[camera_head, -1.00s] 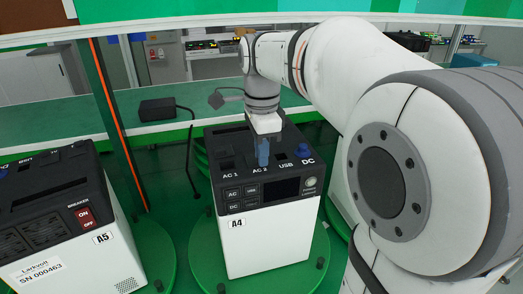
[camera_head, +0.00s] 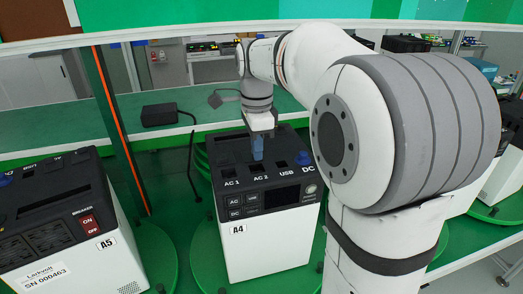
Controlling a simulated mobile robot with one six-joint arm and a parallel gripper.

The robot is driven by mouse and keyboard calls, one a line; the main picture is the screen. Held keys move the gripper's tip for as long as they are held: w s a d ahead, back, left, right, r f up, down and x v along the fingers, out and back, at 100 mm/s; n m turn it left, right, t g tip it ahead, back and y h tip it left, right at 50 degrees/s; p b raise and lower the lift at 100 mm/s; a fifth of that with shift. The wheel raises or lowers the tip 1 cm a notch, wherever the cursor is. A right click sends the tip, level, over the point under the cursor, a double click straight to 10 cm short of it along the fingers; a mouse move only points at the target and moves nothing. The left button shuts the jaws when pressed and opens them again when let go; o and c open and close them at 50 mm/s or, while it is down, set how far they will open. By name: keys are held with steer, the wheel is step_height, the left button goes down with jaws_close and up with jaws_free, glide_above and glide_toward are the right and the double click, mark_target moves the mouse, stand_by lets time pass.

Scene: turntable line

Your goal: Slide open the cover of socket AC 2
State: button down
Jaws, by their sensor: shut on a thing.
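The power station A4 (camera_head: 268,245) is a white box with a black top panel, standing on a green turntable. Labels AC 1, AC 2, USB and DC run along the front of its top. My gripper (camera_head: 258,150) points down onto the top with its blue fingers, just behind the AC 2 label (camera_head: 262,177). It is shut on the AC 2 cover, which the fingers mostly hide. A dark area shows between the fingertips and the label. A blue cap (camera_head: 303,158) stands at DC.
A second station, A5 (camera_head: 60,225), stands at the left on its own turntable. A black adapter (camera_head: 160,115) lies on the green bench behind, with a cable hanging down. My arm fills the right side and hides much there.

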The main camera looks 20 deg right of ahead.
steer(key=shift+w+r, duration=0.1)
steer(key=shift+w, duration=0.3)
steer(key=c, duration=1.6)
jaws_free()
steer(key=shift+w, duration=0.1)
steer(key=shift+o, duration=0.2)
step_height(320, 180, up, 8)
